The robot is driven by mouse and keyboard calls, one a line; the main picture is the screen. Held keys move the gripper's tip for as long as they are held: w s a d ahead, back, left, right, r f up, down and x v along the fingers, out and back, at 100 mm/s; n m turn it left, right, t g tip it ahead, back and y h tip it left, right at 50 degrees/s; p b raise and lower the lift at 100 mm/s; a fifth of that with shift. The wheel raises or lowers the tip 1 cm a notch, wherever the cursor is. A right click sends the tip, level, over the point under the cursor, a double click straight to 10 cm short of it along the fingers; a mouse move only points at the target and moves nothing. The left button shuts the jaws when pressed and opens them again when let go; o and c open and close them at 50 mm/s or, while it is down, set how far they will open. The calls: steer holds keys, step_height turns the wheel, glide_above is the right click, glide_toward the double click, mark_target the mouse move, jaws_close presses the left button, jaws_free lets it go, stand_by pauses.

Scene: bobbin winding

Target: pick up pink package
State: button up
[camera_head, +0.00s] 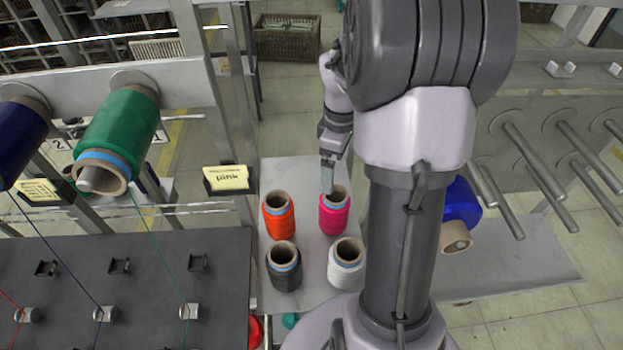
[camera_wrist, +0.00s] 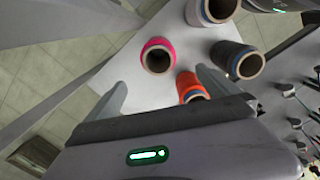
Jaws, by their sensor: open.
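The pink package (camera_head: 335,218) is an upright pink spool with a brown core and a blue band near its top. It stands on the light grey table, at the back right of a group of spools. In the wrist view the pink package (camera_wrist: 146,48) is seen from above, beyond and roughly between the fingertips. My gripper (camera_head: 328,182) is at the far edge of its top in the head view; contact cannot be told. My gripper (camera_wrist: 162,88) is open and empty in the wrist view, with its fingers spread wide.
An orange spool (camera_head: 278,216) stands close left of the pink one, with a black spool (camera_head: 284,272) and a white spool (camera_head: 345,268) in front. A yellow "pink" label (camera_head: 228,178) sits on the rack at left. Empty pegs (camera_head: 525,165) stick out at right.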

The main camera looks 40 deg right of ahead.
mark_target(335, 204)
steer(key=f+b, duration=0.2)
steer(key=f, duration=0.3)
steer(key=f+b, duration=0.2)
steer(key=f, duration=0.3)
steer(key=f+b, duration=0.2)
steer(key=f, duration=0.3)
steer(key=shift+s+d+f, duration=0.1)
steer(key=shift+d+f, duration=0.1)
steer(key=shift+d, duration=0.1)
steer(key=shift+r, duration=0.15)
steer(key=c, duration=1.6)
